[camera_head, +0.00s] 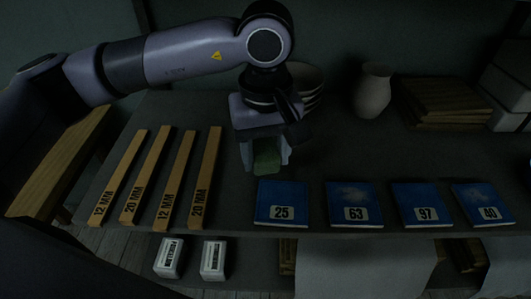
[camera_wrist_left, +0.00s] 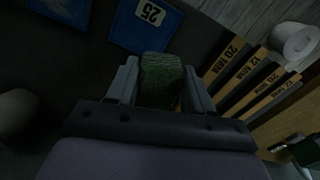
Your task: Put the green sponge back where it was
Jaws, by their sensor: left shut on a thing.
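The green sponge (camera_head: 267,157) is held between the fingers of my left gripper (camera_head: 265,165), above the dark tabletop (camera_head: 300,155). It also shows in the left wrist view as a green block (camera_wrist_left: 162,80) between the two fingers of my left gripper (camera_wrist_left: 162,88). The gripper is shut on it. In the head view the sponge is just behind and left of the blue tile marked 25 (camera_head: 282,202). I cannot tell how high it is above the table. My right gripper is in neither view.
Several wooden strips marked 12 MM and 20 MM (camera_head: 175,180) lie left of the gripper. More blue tiles (camera_head: 354,203) lie along the front edge. Stacked bowls (camera_head: 306,80), a vase (camera_head: 372,90) and stacked boards (camera_head: 445,100) stand behind. Bare tabletop lies right of the gripper.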

